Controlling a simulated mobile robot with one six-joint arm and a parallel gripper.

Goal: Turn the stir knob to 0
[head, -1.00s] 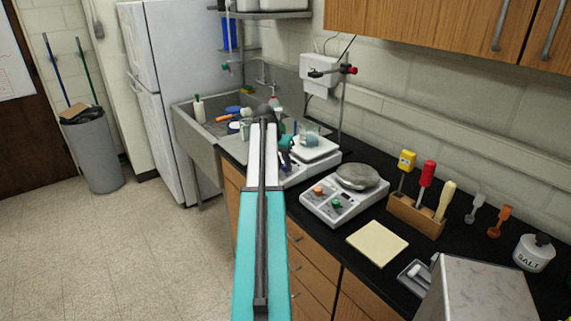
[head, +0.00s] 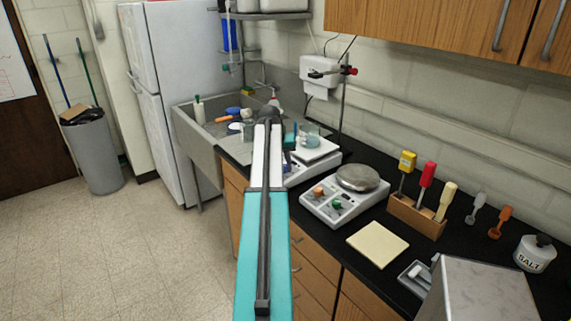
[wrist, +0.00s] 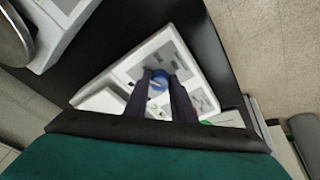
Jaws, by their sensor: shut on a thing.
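The far stirrer hotplate, with a white body and square white top (head: 318,149), stands on the black counter and carries a glass beaker (head: 309,136). In the wrist view its white front panel (wrist: 140,70) has a blue knob (wrist: 157,84). My gripper (wrist: 161,76) has its two dark fingers closed on either side of this knob. The knob's pointer and the panel markings are too small to read. In the head view my forearm hides much of this hotplate's front, and my gripper (head: 290,145) shows only partly beside the forearm.
A nearer hotplate (head: 345,208) with a round grey top and orange and green knobs stands to the right. Beyond it are a wooden tool block (head: 414,219), a tan pad (head: 377,244) and a salt jar (head: 535,254). A sink (head: 190,130) lies behind my arm.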

